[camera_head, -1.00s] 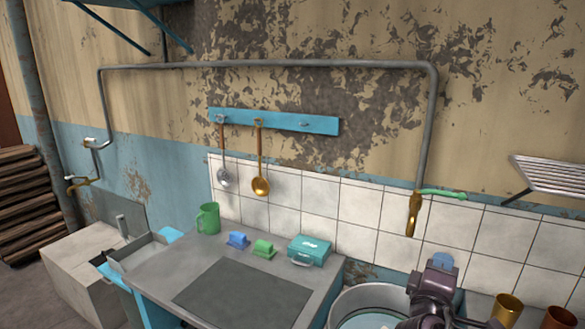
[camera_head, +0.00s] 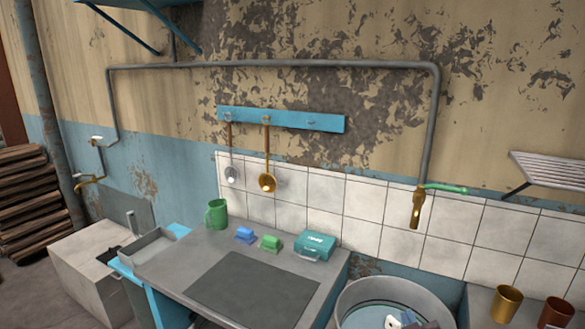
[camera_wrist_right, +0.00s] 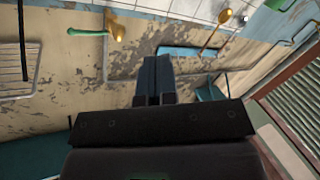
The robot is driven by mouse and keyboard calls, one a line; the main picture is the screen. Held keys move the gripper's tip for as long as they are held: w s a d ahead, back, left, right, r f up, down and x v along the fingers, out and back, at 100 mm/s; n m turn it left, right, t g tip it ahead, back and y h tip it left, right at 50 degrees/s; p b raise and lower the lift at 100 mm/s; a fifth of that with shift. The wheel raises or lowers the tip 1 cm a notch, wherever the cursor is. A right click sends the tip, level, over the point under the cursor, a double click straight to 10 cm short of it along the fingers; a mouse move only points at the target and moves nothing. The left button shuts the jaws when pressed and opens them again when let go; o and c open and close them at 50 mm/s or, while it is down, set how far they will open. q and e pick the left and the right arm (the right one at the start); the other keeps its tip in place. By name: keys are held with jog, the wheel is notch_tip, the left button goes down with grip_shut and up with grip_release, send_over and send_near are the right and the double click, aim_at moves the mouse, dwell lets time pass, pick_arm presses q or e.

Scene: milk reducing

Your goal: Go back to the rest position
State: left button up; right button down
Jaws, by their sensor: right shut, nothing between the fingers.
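In the right wrist view my right gripper (camera_wrist_right: 154,78) is shut, with its two dark fingers side by side and nothing between them. It points toward the peeling wall, and no object is near the fingertips. My left gripper is in neither view.
The worktop (camera_head: 180,272) holds a green mug (camera_head: 216,214), a blue piece (camera_head: 245,235), a green piece (camera_head: 270,243) and a teal box (camera_head: 316,246). A brass tap (camera_head: 416,208) hangs above the pot. Brass (camera_head: 507,304) and copper (camera_head: 555,313) cups stand right.

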jog(key=s+d+f+m+g, duration=0.2)
jog(key=s+f, duration=0.7)
jog(key=s, duration=0.1)
jog(key=s+d+f+m+g+y, duration=0.1)
jog(key=s+d+f+m+g, duration=0.1)
jog(key=s+f, duration=0.8)
jog(key=shift+s+g, duration=0.55)
jog(key=shift+g, duration=0.05)
